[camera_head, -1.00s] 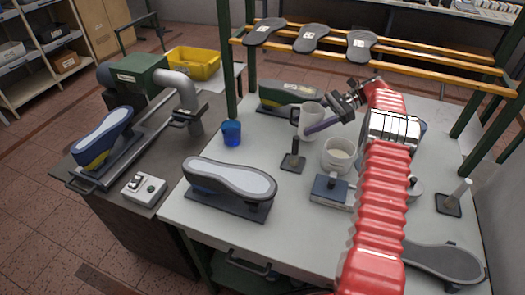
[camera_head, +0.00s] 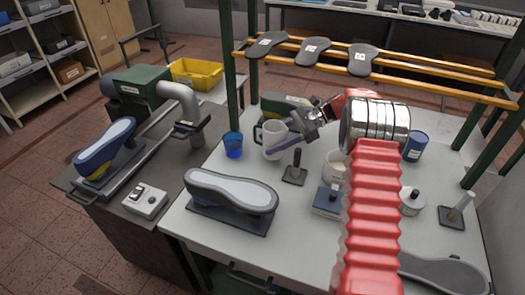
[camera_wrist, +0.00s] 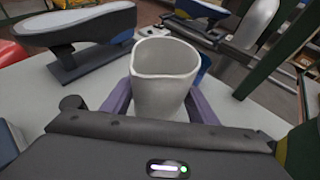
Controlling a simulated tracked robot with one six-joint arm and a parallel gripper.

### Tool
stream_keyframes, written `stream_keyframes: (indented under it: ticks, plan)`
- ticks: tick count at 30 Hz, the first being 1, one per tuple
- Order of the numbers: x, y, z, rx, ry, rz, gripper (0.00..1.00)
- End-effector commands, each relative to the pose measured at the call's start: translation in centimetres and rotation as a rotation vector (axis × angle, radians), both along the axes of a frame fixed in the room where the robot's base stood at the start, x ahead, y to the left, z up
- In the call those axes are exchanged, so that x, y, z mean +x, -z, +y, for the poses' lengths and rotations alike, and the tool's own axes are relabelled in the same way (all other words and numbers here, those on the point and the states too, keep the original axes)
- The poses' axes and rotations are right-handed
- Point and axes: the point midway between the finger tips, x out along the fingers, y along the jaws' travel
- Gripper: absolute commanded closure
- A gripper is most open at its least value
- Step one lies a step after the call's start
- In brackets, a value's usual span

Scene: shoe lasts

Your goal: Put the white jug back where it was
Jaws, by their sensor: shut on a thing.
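The white jug (camera_head: 272,137) is upright at the back left of the white workbench (camera_head: 190,228) in the head view, its dark-edged handle side facing left. It fills the middle of the wrist view (camera_wrist: 164,88), with its open rim and spout showing. My gripper (camera_head: 284,148) is shut on the jug, with a purple finger on each side of it in the wrist view. The head view does not clearly show whether the jug's base touches the bench.
A blue cup (camera_head: 233,146) stands close left of the jug. A black post on a base (camera_head: 295,168) stands in front of it. A shoe last on a stand (camera_head: 232,192) lies front left. A white tub (camera_head: 335,168) is to the right, partly behind my arm. A rack (camera_head: 375,62) spans above.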

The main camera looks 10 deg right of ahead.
Motion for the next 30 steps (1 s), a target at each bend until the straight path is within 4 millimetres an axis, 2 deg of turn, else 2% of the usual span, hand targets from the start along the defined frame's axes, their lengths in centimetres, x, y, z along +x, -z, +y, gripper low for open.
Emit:
stream_keyframes:
  ticks: [3,9,20,30]
  plan:
    - [-0.1,-0.1,2.3,0.001,-0.003,-0.001,0.75]
    - [-0.2,0.0,4.4,0.000,-0.001,-0.001,0.75]
    - [-0.2,0.1,4.6,0.001,0.000,0.000,0.75]
    - [-0.2,3.3,4.5,0.001,0.000,0.001,0.75]
